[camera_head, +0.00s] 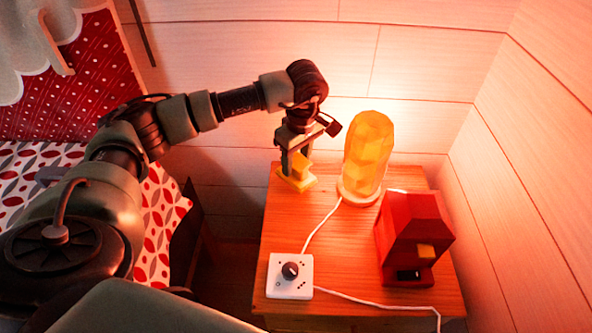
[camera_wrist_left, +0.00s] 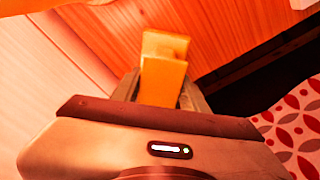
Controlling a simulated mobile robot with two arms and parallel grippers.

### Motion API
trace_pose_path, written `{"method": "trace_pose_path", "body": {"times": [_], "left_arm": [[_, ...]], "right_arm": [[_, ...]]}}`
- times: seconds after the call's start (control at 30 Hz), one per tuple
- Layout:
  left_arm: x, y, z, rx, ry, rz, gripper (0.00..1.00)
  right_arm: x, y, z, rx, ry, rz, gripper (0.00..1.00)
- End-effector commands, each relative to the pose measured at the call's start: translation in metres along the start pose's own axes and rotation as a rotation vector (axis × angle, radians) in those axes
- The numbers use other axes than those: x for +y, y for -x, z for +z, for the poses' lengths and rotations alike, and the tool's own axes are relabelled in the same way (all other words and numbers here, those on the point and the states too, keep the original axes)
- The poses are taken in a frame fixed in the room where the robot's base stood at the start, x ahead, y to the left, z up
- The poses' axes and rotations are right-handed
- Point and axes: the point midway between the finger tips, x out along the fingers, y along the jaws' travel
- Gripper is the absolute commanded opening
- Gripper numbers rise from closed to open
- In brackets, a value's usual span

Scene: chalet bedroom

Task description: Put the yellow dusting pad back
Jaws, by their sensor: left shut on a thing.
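The yellow dusting pad (camera_head: 297,181) is at the back left corner of the wooden bedside table (camera_head: 325,236). My left gripper (camera_head: 298,166) comes down from above and is shut on the pad's upright part. In the left wrist view the yellow pad (camera_wrist_left: 164,68) stands between the fingers. I cannot tell whether the pad's base touches the table top or is just above it. My right gripper is not in view.
A glowing orange lamp (camera_head: 368,152) stands right of the pad. A red house-shaped object (camera_head: 412,238) is at the table's right side. A white dimmer box (camera_head: 290,275) with a cable lies front left. A patterned bed (camera_head: 160,225) is at left.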

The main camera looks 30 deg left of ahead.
Motion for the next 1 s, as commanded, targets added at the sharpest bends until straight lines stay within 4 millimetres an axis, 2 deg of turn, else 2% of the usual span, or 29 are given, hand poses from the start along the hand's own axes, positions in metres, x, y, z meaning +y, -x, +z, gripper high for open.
{"method": "trace_pose_path", "body": {"times": [0.03, 0.17, 0.37, 0.4, 0.47, 0.5, 0.83, 1.0], "left_arm": [[-0.001, -0.011, 0.002, -0.002, 0.0, -0.003, 0.11], [-0.001, -0.029, 0.004, -0.001, 0.0, -0.002, 0.11], [0.0, -0.031, 0.004, 0.0, -0.001, 0.0, 0.11], [0.0, -0.031, 0.004, -0.001, -0.001, -0.001, 0.46], [0.0, -0.031, 0.004, -0.001, -0.001, -0.001, 0.63], [0.0, -0.031, 0.004, -0.001, -0.001, -0.001, 0.65], [0.0, -0.027, 0.004, 0.0, 0.0, 0.0, 0.65], [0.001, -0.004, 0.003, 0.0, 0.0, 0.003, 0.65]], "right_arm": [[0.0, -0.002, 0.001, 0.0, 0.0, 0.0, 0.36], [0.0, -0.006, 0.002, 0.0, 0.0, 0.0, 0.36], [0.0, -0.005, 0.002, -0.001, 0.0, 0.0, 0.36], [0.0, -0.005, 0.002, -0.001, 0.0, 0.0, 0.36], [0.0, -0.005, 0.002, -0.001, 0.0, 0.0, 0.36], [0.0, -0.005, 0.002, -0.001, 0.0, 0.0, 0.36], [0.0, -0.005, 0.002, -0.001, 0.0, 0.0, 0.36], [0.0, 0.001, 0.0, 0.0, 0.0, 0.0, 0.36]]}}
